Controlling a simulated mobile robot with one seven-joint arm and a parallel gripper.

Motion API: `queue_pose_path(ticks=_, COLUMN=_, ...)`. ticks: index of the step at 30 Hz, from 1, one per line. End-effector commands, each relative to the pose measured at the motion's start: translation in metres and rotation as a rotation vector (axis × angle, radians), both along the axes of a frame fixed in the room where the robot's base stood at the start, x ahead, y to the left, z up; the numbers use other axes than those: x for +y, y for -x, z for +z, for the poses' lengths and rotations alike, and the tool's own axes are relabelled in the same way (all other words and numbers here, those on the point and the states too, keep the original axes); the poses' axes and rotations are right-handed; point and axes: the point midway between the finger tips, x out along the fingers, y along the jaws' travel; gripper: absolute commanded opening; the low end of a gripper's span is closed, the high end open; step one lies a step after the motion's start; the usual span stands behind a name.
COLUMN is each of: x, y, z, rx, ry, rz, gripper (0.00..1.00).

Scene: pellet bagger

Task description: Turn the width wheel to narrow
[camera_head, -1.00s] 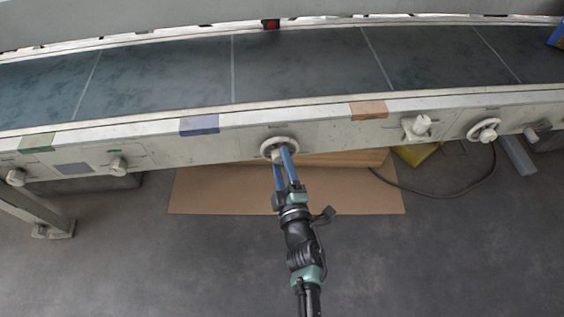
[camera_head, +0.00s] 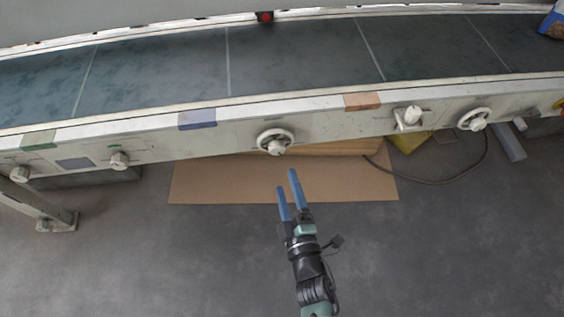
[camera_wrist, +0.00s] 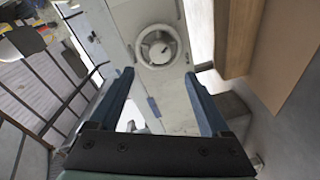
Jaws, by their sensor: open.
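A round white handwheel (camera_head: 275,141) with a pale centre knob is mounted on the front rail of the conveyor, near the middle of the head view. A second, similar wheel (camera_head: 474,119) sits further right on the same rail. I cannot read the labels to tell which is the width wheel. My gripper (camera_head: 287,187) is open and empty, its two blue fingers apart, below and clear of the middle wheel. In the wrist view a wheel (camera_wrist: 158,47) shows ahead of the fingertips (camera_wrist: 160,78), not touched by them.
The conveyor rail (camera_head: 225,131) also carries a white knob (camera_head: 119,160) at left and a pale handle (camera_head: 408,116) at right. A cardboard sheet (camera_head: 230,180) lies on the floor beneath. A dark cable (camera_head: 450,181) lies at right. The floor in front is open.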

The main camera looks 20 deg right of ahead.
Motion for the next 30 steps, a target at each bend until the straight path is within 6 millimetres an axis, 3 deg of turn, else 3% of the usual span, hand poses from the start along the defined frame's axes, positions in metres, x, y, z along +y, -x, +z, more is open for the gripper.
queue_pose_path(ticks=3, x=0.003, y=0.02, z=0.003, rx=0.001, ry=-0.001, rz=-0.002, gripper=0.81)
queue_pose_path(ticks=9, x=0.007, y=0.033, z=0.003, rx=-0.001, ry=0.001, rz=0.001, gripper=0.81)
queue_pose_path(ticks=26, x=0.007, y=0.034, z=0.002, rx=-0.001, ry=0.0, rz=0.001, gripper=0.81)
queue_pose_path(ticks=30, x=0.004, y=0.018, z=0.024, rx=-0.034, ry=-0.015, rz=-0.005, gripper=0.81)
